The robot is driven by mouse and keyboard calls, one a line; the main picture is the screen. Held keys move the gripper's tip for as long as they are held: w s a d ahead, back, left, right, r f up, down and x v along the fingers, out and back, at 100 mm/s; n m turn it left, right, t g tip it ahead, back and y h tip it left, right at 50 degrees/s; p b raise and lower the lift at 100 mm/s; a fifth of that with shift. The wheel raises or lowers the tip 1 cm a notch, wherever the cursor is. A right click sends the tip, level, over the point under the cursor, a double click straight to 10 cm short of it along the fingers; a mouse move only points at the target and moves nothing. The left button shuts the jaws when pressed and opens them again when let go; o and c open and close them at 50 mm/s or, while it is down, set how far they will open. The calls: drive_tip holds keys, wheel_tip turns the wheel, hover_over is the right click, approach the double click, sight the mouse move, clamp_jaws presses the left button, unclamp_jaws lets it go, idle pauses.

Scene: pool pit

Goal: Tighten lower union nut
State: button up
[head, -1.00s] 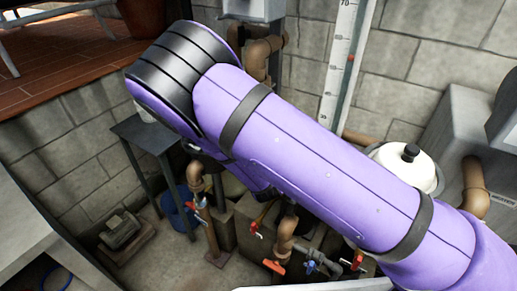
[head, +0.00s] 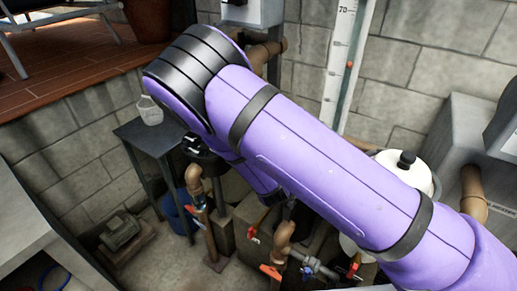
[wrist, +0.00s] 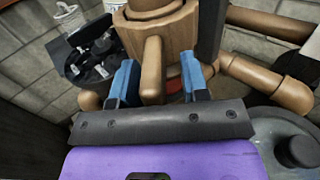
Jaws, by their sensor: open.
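In the wrist view, a brown ribbed round fitting (wrist: 158,22), which looks like the union nut, fills the top middle. A brown upright lug or bar (wrist: 152,72) stands below its collar. My gripper (wrist: 160,70) is open, with one blue finger on each side of this bar. The bar appears nearer the left finger, with a gap on the right; I cannot tell whether either finger touches it. In the head view my purple arm hides the gripper and the fitting.
Brown pipes (wrist: 262,77) run right of the fitting. A black round holder (wrist: 95,55) and a white cup (wrist: 67,15) are at left. The head view shows a dark table (head: 150,135), red-handled valves (head: 271,272) and a white-lidded vessel (head: 405,170).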

drive_tip(key=s+d, duration=0.1)
drive_tip(key=s, duration=0.9)
drive_tip(key=shift+s+d, duration=0.3)
drive_tip(key=shift+d, duration=0.1)
drive_tip(key=shift+r, duration=0.1)
